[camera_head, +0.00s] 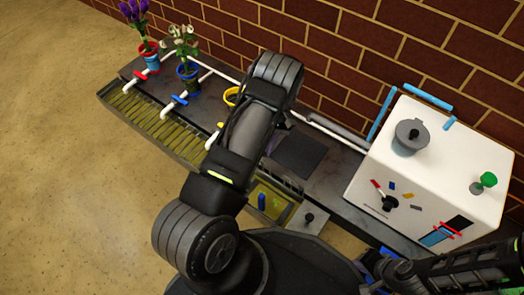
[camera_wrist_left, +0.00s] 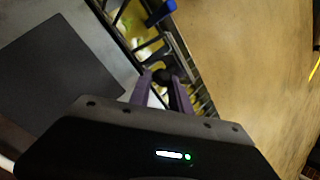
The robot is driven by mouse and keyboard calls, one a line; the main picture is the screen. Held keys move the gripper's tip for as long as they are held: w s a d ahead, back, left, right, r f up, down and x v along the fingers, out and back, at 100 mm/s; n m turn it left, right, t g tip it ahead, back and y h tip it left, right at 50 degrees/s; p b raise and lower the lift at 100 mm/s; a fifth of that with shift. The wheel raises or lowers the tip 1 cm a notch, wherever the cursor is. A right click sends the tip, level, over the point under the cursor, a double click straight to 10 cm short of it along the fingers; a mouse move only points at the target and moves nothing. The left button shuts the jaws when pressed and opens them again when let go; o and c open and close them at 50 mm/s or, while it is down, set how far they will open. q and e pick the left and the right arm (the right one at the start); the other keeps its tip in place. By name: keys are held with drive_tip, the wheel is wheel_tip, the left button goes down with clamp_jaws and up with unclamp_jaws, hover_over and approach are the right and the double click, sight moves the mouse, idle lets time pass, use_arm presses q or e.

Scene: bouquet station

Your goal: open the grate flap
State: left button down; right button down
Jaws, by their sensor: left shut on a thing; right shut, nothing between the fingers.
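The grated trough (camera_head: 150,112) runs along the front of the dark bench, with yellowish slats. My left arm crosses the middle of the head view and hides part of the grate and my left gripper. In the left wrist view my left gripper (camera_wrist_left: 164,84) has its purple fingers closed on a dark round knob (camera_wrist_left: 163,75) beside the grate bars (camera_wrist_left: 183,68). Whether the flap is raised cannot be told. A blue peg (camera_head: 262,201) stands at the trough's near section and shows as a blue piece in the wrist view (camera_wrist_left: 160,10). My right gripper (camera_head: 388,272) is low at the right, shut and empty.
A white box (camera_head: 430,150) with a grey pot stands at the right. Flower pots (camera_head: 188,72) and white pipes with red and blue handles stand at the upper left. A dark square mat (camera_head: 300,155) lies by the trough. A brick wall stands behind.

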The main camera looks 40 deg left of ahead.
use_arm(q)
drive_tip(key=shift+d+f, duration=0.25)
drive_tip(key=shift+d, duration=0.3)
drive_tip(key=c, duration=1.3)
unclamp_jaws()
drive_tip(key=shift+c, duration=0.2)
drive_tip(key=shift+o, duration=0.7)
drive_tip(key=shift+s, duration=0.1)
drive_tip(key=shift+a, duration=0.1)
drive_tip(key=shift+r, duration=0.1)
drive_tip(key=p+v, duration=0.2)
drive_tip(key=v, duration=0.5)
drive_tip(key=shift+w+a+r, duration=0.15)
drive_tip(key=shift+w+r, duration=0.1)
drive_tip(key=shift+w, duration=0.05)
